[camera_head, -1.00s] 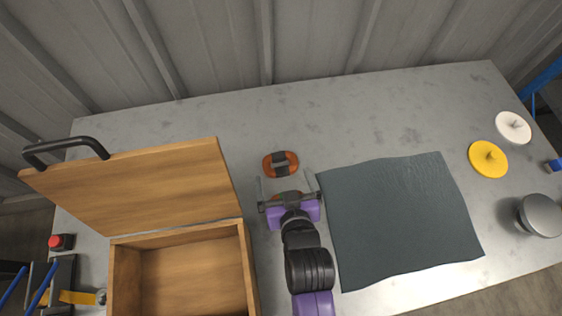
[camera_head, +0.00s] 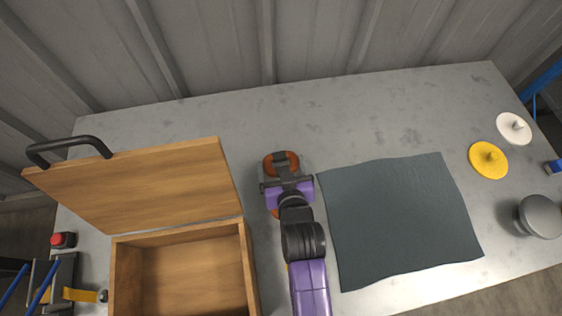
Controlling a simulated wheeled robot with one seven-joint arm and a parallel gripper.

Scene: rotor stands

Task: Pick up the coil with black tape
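The orange-brown coil with black tape (camera_head: 269,167) is on the grey table, right of the wooden box. Dark tape crosses its middle. My gripper (camera_head: 283,174) comes in from the near side, directly over the coil, and covers its near and middle part. Orange shows on both sides of the gripper's dark front. The fingertips blend with the black tape, so I cannot tell whether they are open or shut on it. Another small orange edge (camera_head: 275,213) shows at the near left of my gripper, mostly hidden.
The open wooden box (camera_head: 247,262) and its raised lid (camera_head: 140,187) stand at left. A dark grey mat (camera_head: 400,220) lies close at right. Yellow (camera_head: 488,160) and white (camera_head: 513,127) discs and a grey round part (camera_head: 540,216) are far right. The table's back is clear.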

